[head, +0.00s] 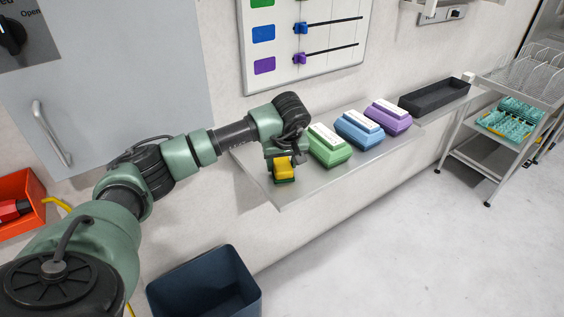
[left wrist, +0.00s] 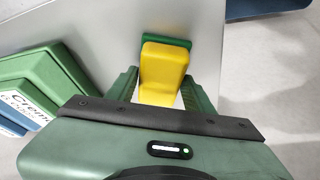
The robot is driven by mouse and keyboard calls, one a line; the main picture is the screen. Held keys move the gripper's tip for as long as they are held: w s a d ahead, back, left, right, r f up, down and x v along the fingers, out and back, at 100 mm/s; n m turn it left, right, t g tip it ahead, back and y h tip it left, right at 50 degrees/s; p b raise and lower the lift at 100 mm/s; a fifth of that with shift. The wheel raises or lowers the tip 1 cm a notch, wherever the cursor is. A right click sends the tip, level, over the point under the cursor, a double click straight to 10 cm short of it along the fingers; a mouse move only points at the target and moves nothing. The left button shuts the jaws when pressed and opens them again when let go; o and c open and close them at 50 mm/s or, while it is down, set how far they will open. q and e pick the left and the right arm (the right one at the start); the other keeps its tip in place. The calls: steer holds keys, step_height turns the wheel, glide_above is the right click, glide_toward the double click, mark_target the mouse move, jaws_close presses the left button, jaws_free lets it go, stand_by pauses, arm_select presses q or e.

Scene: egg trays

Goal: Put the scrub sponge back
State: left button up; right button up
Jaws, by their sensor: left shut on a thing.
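The scrub sponge (head: 284,170) is yellow with a green scrub layer. It is at the left end of the metal shelf in the head view. My left gripper (head: 283,160) is shut on it from above. In the left wrist view, the sponge (left wrist: 164,68) sits between the two green fingers of my left gripper (left wrist: 160,92). The shelf surface (left wrist: 105,30) shows behind it. I cannot tell whether the sponge touches the shelf. My right gripper is not in view.
Green (head: 328,146), blue (head: 359,130) and purple (head: 388,117) boxes stand in a row on the shelf (head: 310,184), right of my left gripper. A black tray (head: 434,97) lies farther right. A dark blue bin (head: 205,285) is on the floor below. A wire-rack cart (head: 490,150) stands at right.

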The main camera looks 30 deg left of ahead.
arm_select(q)
steer(key=o, duration=1.3)
steer(key=shift+f, duration=0.15)
steer(key=b+v, duration=0.1)
steer(key=v, duration=1.1)
